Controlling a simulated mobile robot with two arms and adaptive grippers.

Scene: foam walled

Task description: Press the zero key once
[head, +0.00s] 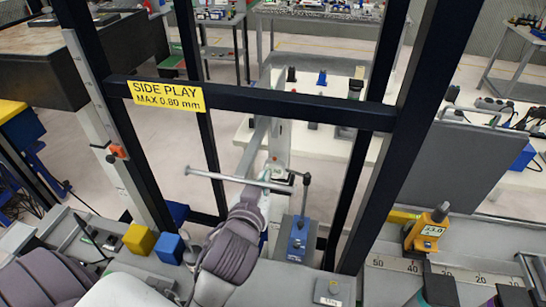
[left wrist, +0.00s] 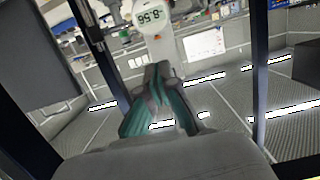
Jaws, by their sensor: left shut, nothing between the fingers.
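A white instrument with a round display reading 8.56, upside down, shows in the left wrist view (left wrist: 152,18). Its pale body (left wrist: 160,45) stands just beyond my fingertips. I cannot make out the zero key; it is too small or hidden. My left gripper (left wrist: 157,72) is shut and empty, its teal-lined fingers together and pointing at the instrument. I cannot tell whether the tips touch it. In the head view my left gripper (head: 268,178) is small and partly hidden by my forearm, near a pale upright column (head: 280,140).
A dark frame with a yellow SIDE PLAY sign (head: 166,95) surrounds my left arm. A blue lever block (head: 297,240), a yellow cube (head: 140,239), a yellow device (head: 427,230) and a grey box (head: 328,291) stand nearby. Dark teal-edged shapes sit at the lower right, unclear.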

